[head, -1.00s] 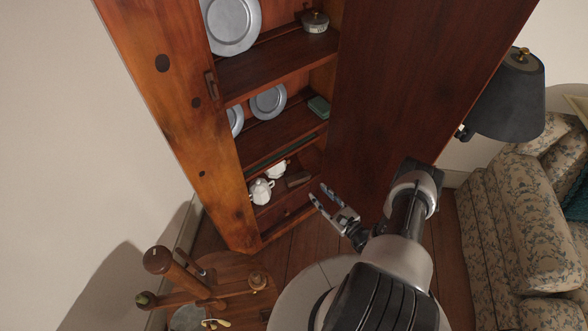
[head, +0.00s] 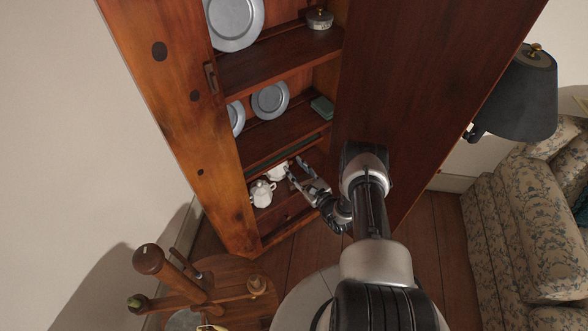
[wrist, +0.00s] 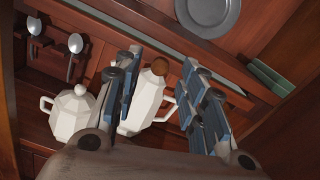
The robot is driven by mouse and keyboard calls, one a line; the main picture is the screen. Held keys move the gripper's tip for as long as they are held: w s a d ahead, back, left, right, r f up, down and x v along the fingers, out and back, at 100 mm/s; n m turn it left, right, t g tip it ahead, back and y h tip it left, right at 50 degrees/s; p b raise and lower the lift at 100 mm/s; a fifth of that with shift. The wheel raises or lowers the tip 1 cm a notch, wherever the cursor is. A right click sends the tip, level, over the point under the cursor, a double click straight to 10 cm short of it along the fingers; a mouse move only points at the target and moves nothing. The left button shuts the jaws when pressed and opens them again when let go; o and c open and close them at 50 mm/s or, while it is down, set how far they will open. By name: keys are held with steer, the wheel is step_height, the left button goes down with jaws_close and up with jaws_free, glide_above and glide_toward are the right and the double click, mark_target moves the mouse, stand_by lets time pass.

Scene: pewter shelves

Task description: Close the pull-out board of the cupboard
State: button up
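The tall wooden cupboard (head: 165,95) stands open-fronted in the head view. Its low board (head: 283,211) bears two white pots; I cannot tell for certain that this is the pull-out board or how far it sticks out. My gripper (head: 298,172) reaches in over this level, beside the rear white pot (head: 277,171). In the wrist view my gripper (wrist: 161,66) is open, its blue-padded fingers apart. Contact cannot be told. The fingers hide part of the level behind.
A lidded white bowl (wrist: 73,112) and two spoons (wrist: 75,43) are left in the wrist view. Shelves with pewter plates (head: 270,99) lie above. A dark wooden panel (head: 410,75) rises right of the opening. A wooden stand (head: 235,292) is at lower left, a sofa (head: 510,225) right.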

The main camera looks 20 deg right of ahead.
steer(key=shift+w+a, duration=0.15)
steer(key=shift+w, duration=0.55)
steer(key=shift+c, duration=0.5)
jaws_close()
steer(key=shift+w, duration=0.1)
